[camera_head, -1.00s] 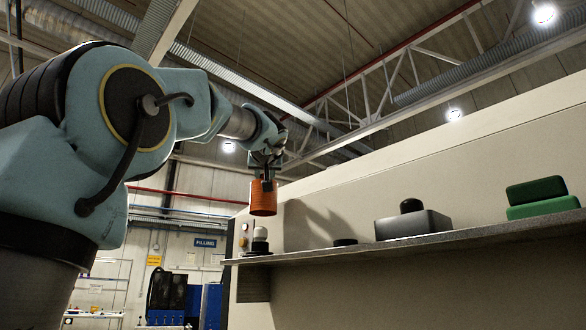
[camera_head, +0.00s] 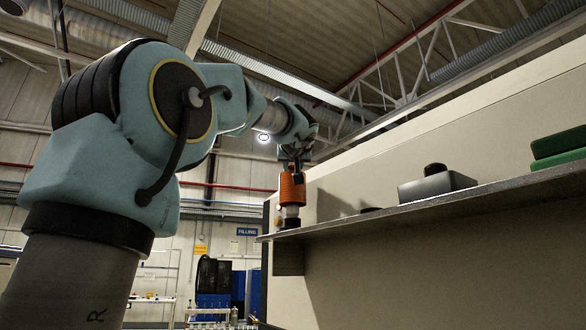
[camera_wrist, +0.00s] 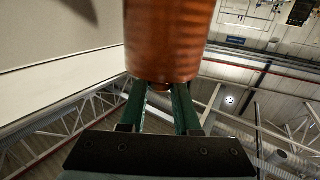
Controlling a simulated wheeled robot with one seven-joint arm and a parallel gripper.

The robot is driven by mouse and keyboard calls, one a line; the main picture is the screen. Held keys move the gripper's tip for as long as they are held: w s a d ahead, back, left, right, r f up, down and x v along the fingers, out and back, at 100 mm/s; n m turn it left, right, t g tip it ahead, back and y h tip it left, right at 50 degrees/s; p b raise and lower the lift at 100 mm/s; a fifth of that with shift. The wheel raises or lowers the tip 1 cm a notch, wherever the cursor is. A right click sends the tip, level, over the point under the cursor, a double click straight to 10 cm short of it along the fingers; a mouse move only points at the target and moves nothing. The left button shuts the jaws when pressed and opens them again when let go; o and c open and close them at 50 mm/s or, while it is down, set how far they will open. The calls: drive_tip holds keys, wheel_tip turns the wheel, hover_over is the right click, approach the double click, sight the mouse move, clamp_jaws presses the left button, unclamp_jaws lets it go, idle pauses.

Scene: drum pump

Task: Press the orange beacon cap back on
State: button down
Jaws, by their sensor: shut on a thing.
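The orange ribbed beacon cap (camera_head: 292,186) hangs upright from my gripper (camera_head: 297,168), which is shut on its top. The beacon's pale lamp (camera_head: 291,212) stands on a dark base at the near left end of the shelf. The cap is directly over the lamp in the head view and hides its upper part; I cannot tell whether they touch. In the wrist view the cap (camera_wrist: 168,42) fills the upper middle, with my gripper's two green fingers (camera_wrist: 160,88) at its end. The lamp is hidden there.
The grey shelf (camera_head: 400,208) runs along a beige wall (camera_head: 440,120). The space left of the shelf end is open.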

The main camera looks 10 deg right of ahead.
sight(293, 187)
drive_tip(key=shift+f+b, duration=2.7)
drive_tip(key=shift+b, duration=0.15)
drive_tip(key=shift+f+b, duration=0.7)
drive_tip(key=shift+b, duration=0.95)
idle(1.1)
idle(0.3)
drive_tip(key=shift+c, duration=0.3)
unclamp_jaws()
idle(0.3)
drive_tip(key=shift+s+a+f+b, duration=0.1)
drive_tip(key=shift+s+a+b, duration=0.05)
drive_tip(key=shift+s+b, duration=0.8)
drive_tip(key=s+a+b, duration=0.1)
drive_tip(key=s+b, duration=0.2)
drive_tip(key=s, duration=0.5)
drive_tip(key=shift+a+b, duration=0.15)
drive_tip(key=shift+b, duration=0.25)
